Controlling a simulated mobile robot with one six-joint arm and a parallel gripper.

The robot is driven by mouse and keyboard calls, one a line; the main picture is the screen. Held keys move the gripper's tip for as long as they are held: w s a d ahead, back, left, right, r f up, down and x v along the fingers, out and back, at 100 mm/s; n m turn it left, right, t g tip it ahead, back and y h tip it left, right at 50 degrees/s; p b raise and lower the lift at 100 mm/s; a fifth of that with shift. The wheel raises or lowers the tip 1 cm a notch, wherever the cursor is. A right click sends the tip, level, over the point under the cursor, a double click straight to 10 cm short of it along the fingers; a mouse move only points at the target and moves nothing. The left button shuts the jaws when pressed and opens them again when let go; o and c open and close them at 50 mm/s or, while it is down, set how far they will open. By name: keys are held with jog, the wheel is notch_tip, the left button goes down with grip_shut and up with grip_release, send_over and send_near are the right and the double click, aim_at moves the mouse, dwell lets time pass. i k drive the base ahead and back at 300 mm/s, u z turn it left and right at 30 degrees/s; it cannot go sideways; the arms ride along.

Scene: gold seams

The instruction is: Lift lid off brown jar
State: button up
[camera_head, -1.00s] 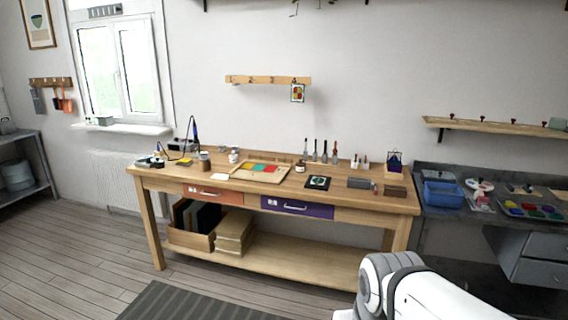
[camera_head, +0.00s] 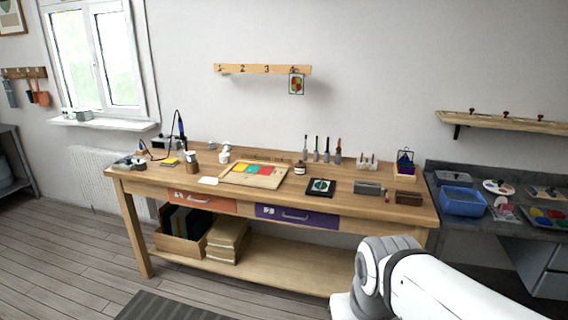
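A small brown jar (camera_head: 300,168) stands upright on the wooden workbench (camera_head: 345,205), just right of a board with coloured panels. Its top looks pale or dark-capped, but it is too small to tell the lid apart clearly. My white arm shows at the lower right, in front of the bench and well away from the jar. My gripper is outside the view.
The board with coloured panels (camera_head: 255,174) lies left of the jar. Several upright tools (camera_head: 327,151) stand behind and right of it. A black square plate (camera_head: 320,187) lies in front. A blue bin (camera_head: 462,201) sits on the grey side bench.

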aim_at(300, 164)
jog(key=z, duration=0.15)
jog(key=i, duration=2.55)
jog(key=z, duration=0.15)
